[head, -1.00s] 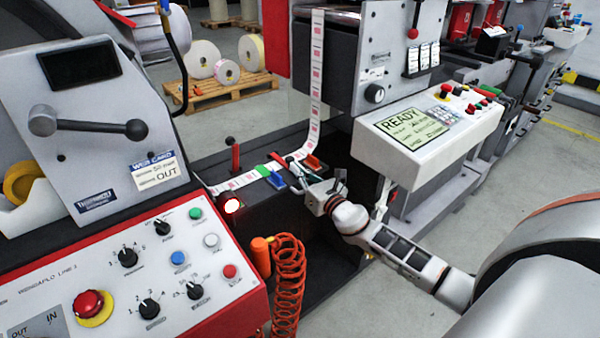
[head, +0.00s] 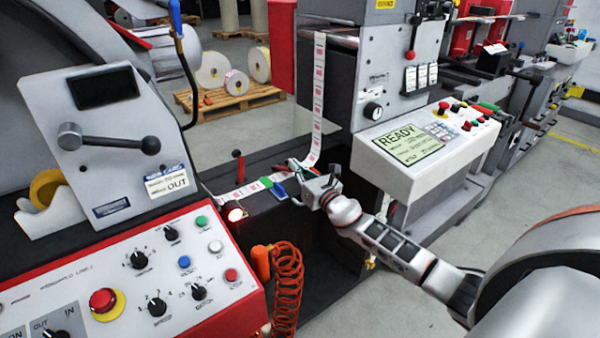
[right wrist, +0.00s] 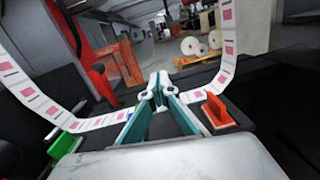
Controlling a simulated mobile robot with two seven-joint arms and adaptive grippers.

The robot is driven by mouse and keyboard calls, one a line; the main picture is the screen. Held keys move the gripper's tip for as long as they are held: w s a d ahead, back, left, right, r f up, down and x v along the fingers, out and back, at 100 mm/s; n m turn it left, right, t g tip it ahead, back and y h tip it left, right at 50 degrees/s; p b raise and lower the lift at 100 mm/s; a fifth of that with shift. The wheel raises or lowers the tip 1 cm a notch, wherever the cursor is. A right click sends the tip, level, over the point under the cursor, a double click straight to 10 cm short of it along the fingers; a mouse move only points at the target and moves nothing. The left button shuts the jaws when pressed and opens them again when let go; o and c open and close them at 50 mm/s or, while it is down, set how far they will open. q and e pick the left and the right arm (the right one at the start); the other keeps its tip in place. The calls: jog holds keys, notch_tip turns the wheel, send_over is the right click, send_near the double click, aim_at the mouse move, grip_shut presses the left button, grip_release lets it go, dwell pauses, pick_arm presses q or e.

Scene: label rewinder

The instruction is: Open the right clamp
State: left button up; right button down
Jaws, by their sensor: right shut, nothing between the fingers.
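The white label web (head: 250,187) with red marks runs across the dark splice table (head: 255,212) and turns up at the right. A green piece (head: 266,182) and a blue piece (head: 279,191) sit at the web. In the right wrist view an orange-red lever piece (right wrist: 218,111), apparently the right clamp, stands right of my fingers; a green one (right wrist: 64,146) is at the left. My left gripper is out of view.
The READY console (head: 425,150) is close on the right, the control panel (head: 130,270) at the left.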

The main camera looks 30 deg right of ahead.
jog(key=w+r, duration=0.1)
jog(key=w+r+p, duration=0.1)
jog(key=w+r, duration=0.1)
jog(key=w+r+p, duration=0.1)
jog(key=w+r, duration=0.1)
jog(key=shift+a+r, duration=0.15)
jog(key=shift+a, duration=0.1)
jog(key=shift+w, duration=0.3)
dwell(0.4)
dwell(0.6)
jog(key=shift+s, duration=0.15)
